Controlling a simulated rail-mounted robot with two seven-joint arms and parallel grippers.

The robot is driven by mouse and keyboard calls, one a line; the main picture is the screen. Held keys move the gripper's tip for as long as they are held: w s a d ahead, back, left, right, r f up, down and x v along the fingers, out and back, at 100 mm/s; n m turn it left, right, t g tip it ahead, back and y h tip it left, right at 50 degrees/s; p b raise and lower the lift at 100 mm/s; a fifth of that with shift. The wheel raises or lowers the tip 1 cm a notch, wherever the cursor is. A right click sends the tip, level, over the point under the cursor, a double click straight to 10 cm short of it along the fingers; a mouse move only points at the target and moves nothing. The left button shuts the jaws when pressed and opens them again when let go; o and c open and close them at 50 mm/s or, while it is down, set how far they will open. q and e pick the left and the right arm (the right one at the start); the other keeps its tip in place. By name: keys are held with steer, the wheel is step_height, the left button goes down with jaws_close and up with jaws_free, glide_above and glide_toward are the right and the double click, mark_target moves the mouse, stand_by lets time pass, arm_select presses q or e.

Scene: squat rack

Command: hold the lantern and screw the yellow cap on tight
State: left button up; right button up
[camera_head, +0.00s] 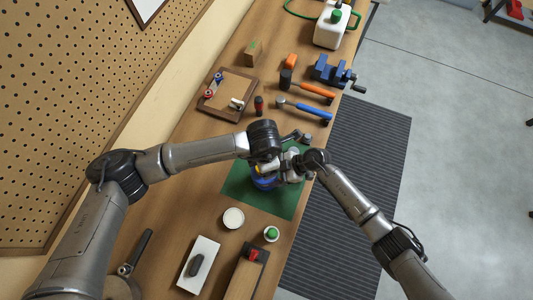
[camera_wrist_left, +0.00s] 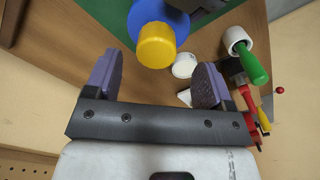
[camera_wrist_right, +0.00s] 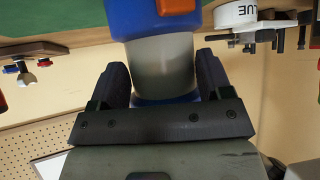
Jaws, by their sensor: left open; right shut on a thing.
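The lantern is blue with a pale clear-grey middle. In the head view its blue part (camera_head: 263,183) shows over the green mat (camera_head: 285,207), mostly hidden by my grippers. My right gripper (camera_wrist_right: 161,80) is shut on the lantern's grey middle (camera_wrist_right: 160,62), one finger on each side. The yellow cap (camera_wrist_left: 157,46) sits at the centre of the lantern's blue end (camera_wrist_left: 150,18) in the left wrist view. I cannot tell how tight it is. My left gripper (camera_wrist_left: 156,80) is open and empty, its fingers apart and just short of the cap.
A white round lid (camera_head: 233,217) and a green-topped pot (camera_head: 271,233) stand near the mat. A hammer (camera_head: 305,110), a mallet (camera_head: 308,87) and a blue vise (camera_head: 333,72) lie farther along the bench. A white board (camera_head: 203,250) lies at the near end.

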arm_select(q)
steer(key=shift+f, duration=2.45)
